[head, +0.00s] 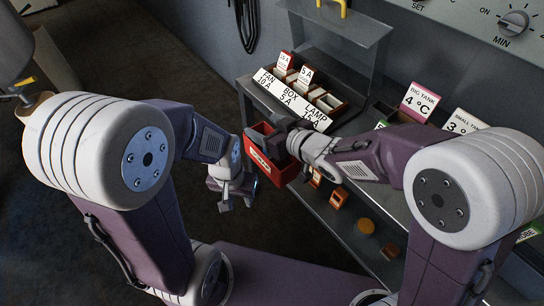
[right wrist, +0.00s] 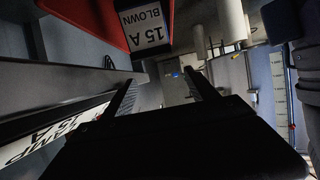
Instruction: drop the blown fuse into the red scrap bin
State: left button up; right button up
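The red scrap bin (head: 282,171) with a white label hangs at the left end of the shelf; its red wall also shows in the right wrist view (right wrist: 88,22). My right gripper (head: 272,143) is over the bin in the head view. Its two fingers are apart in the wrist view (right wrist: 160,92), with nothing between them. A fuse marked "15 A BLOWN" (right wrist: 146,28) shows beyond the fingertips, against the red wall; I cannot tell whether it is inside the bin. The head view does not show it clearly. My left gripper (head: 237,200) hangs empty below the bin, fingers apart.
A fuse rack (head: 325,102) with FAN, BOX and LAMP labels stands behind the bin under a raised clear cover (head: 340,25). Temperature cards (head: 420,101) stand to the right. A lower shelf (head: 345,225) holds small orange items. The floor at left is clear.

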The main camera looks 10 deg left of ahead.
jog(key=p+v, duration=0.3)
jog(key=v, duration=0.6)
dwell(0.6)
